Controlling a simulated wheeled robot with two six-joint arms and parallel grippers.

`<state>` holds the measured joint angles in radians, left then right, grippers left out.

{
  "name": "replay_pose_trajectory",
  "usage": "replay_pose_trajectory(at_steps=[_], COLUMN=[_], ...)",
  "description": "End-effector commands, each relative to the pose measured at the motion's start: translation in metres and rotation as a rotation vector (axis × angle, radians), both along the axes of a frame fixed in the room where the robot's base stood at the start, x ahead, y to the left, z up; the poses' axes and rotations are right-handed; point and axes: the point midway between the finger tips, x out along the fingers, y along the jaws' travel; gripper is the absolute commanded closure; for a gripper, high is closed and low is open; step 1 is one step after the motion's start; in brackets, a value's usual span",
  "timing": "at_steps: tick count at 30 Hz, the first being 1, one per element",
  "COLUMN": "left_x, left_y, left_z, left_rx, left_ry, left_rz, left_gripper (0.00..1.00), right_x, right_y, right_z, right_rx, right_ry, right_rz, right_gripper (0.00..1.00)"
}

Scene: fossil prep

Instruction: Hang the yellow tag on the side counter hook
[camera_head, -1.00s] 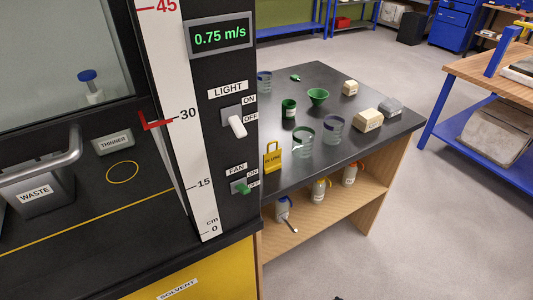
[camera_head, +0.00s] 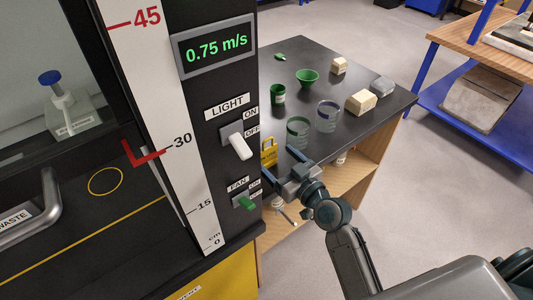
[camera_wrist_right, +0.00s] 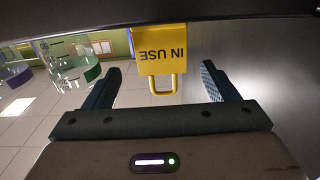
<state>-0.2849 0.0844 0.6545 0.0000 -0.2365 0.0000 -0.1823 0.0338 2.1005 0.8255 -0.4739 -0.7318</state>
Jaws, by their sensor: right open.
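The yellow tag (camera_head: 268,152), marked "IN USE", stands on the near left edge of the dark side counter (camera_head: 352,75). My right gripper (camera_head: 281,166) is open at the counter edge, just in front of the tag. In the right wrist view the tag (camera_wrist_right: 161,54) shows upside down, its loop handle reaching toward the space between the open fingers (camera_wrist_right: 168,85); they are not closed on it. A thin pale rod (camera_head: 289,219) sticks out below the counter top; I cannot tell if it is the hook. My left gripper is out of view.
Glass beakers (camera_head: 327,117), a green jar (camera_head: 278,95), a green funnel (camera_head: 307,78) and pale blocks (camera_head: 361,102) stand on the counter. The black panel with the light switch (camera_head: 236,143) and fan switch (camera_head: 244,202) rises close left of my gripper.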

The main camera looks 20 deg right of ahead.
Motion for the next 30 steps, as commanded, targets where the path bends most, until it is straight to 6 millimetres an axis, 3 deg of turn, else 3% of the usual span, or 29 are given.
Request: replay_pose_trajectory(at_steps=[4,8,15,24,30], left_x=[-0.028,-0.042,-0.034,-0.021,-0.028], left_y=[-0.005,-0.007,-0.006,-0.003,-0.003], left_z=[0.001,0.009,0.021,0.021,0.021], left_rx=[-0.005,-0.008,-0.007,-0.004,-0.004], left_ry=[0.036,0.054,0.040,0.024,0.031], left_rz=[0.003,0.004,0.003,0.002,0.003], left_gripper=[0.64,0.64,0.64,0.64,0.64], right_x=[0.011,0.024,0.055,0.058,0.058], right_y=[0.004,0.010,0.022,0.024,0.024], right_z=[0.001,0.003,0.001,-0.001,-0.001], right_rx=[0.002,0.003,0.002,0.000,0.000], right_ry=[0.001,0.001,0.001,0.000,0.001], right_rz=[0.000,0.000,-0.001,0.000,0.000], right_gripper=[0.20,0.20,0.20,0.20,0.59])
